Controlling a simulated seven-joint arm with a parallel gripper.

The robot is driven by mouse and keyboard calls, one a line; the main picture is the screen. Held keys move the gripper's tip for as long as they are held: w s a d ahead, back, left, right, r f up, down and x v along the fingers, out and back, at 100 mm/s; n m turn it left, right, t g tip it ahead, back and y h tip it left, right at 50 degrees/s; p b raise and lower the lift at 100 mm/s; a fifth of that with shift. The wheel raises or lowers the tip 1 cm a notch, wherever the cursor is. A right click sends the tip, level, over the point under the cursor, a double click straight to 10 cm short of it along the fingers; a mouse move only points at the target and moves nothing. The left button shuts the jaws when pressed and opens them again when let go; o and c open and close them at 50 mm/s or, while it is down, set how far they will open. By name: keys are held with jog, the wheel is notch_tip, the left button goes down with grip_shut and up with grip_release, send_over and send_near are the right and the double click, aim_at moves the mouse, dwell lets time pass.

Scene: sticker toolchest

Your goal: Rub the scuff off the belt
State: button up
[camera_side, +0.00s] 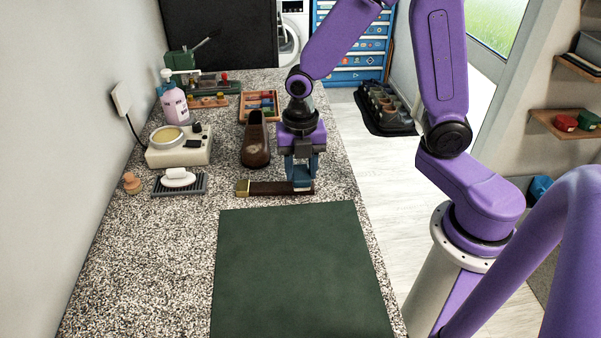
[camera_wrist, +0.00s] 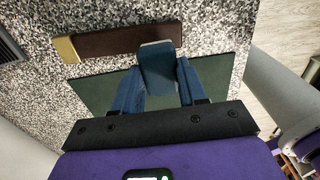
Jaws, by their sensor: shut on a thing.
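The brown belt (camera_side: 270,188) lies flat across the speckled counter, its gold buckle (camera_side: 242,188) at the left end. It also shows in the wrist view (camera_wrist: 110,42), with the buckle at the left. My gripper (camera_side: 302,178) is shut on a small blue-grey block (camera_wrist: 157,62) and points down over the right part of the belt. The block's far end overlaps the belt's lower edge in the wrist view; whether it touches the belt I cannot tell. I make out no scuff on the visible part of the belt; the part behind the block and fingers is hidden.
A dark green mat (camera_side: 300,270) lies just in front of the belt. A brown shoe (camera_side: 255,140) stands behind it. A soap dish (camera_side: 180,184) and a cream device (camera_side: 180,148) stand at the left. The counter's right edge is close to my gripper.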

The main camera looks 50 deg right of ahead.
jog(key=shift+r, duration=2.65)
